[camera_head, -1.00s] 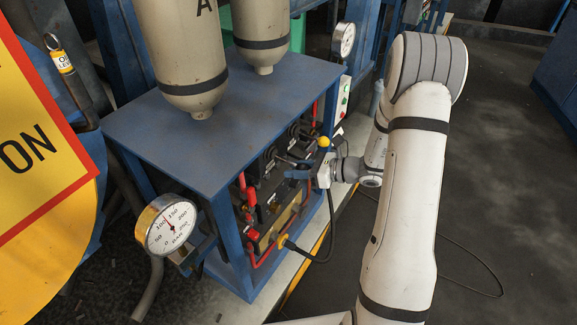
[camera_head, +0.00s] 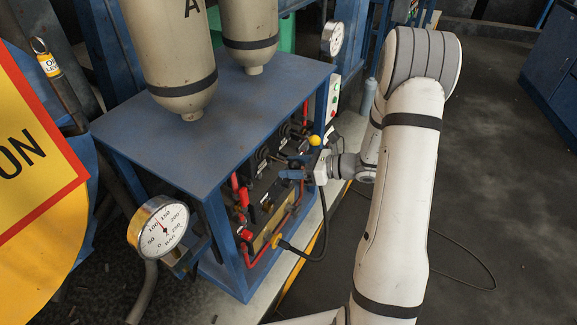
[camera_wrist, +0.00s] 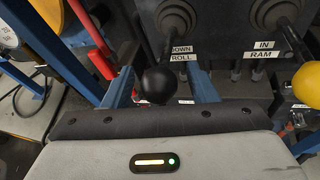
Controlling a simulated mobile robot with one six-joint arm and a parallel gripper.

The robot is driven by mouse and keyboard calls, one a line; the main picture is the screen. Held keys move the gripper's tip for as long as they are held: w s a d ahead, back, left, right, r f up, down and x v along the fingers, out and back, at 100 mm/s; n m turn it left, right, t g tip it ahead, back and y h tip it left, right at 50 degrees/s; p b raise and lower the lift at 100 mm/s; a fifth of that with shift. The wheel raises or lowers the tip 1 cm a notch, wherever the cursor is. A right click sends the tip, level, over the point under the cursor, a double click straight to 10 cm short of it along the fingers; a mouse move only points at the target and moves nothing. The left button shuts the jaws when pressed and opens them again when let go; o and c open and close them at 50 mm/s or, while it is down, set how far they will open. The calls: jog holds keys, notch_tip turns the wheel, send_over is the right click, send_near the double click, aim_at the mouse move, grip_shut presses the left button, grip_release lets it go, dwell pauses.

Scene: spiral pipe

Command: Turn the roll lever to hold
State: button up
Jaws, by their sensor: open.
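The roll lever (camera_wrist: 158,83) has a black ball knob on a dark shaft and shows in the wrist view. Its label (camera_wrist: 181,53) reads ROLL, with a partly covered DOWN above it. My gripper (camera_wrist: 161,88) is open, with one blue finger on each side of the black knob in the picture. I cannot tell whether either finger touches the lever. In the head view my gripper (camera_head: 292,173) is at the panel's lever side, and the roll lever cannot be made out there.
A ram lever with a yellow knob (camera_wrist: 308,82) is close on the right; it also shows in the head view (camera_head: 314,141). Red-handled parts (camera_wrist: 90,28) are at the left. A blue-framed bench (camera_head: 190,125) surrounds the panel, with a gauge (camera_head: 160,228) at its front corner.

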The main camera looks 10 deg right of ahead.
jog(key=v, duration=0.6)
jog(key=shift+d, duration=0.2)
jog(key=shift+s+r, duration=0.1)
